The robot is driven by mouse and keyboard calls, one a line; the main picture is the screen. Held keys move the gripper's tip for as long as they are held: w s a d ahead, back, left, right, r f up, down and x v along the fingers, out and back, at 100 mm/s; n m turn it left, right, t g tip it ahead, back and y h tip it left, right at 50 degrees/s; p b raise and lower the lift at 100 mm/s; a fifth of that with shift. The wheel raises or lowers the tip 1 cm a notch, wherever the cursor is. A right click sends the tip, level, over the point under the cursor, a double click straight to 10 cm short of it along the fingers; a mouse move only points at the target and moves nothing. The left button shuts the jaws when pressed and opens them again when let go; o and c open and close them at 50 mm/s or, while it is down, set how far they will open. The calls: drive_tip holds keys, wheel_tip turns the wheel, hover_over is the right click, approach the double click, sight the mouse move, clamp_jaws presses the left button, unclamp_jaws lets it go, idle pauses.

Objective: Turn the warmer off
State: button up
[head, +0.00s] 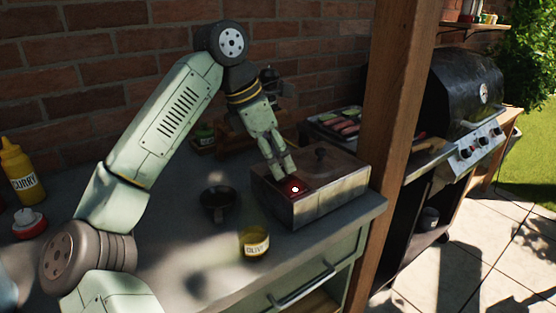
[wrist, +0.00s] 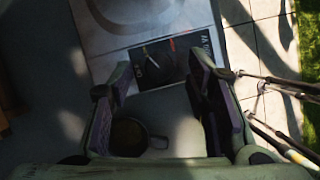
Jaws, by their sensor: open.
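The warmer (head: 325,205) is a metal box with a knobbed lid, at the right end of the counter. A lamp (head: 294,188) glows red on its near left part, beside my fingertips. In the wrist view the warmer's top (wrist: 105,20) carries a black panel with a round dark dial (wrist: 158,63), which has a light pointer line. Lettering beside it is too small to read surely. My gripper (head: 283,172) points down over this panel. Its fingers are apart, one on each side of the dial in the wrist view (wrist: 162,78), with nothing held. Whether they touch the dial cannot be told.
A small dark pan (head: 218,203) and an olive jar (head: 254,243) stand left and in front of the warmer. A wooden post (head: 393,130) rises close to its right. A tray of food (head: 340,122) lies behind; a grill (head: 460,95) stands beyond the post.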

drive_tip(key=shift+x, duration=0.85)
drive_tip(key=shift+c, duration=0.3)
clamp_jaws()
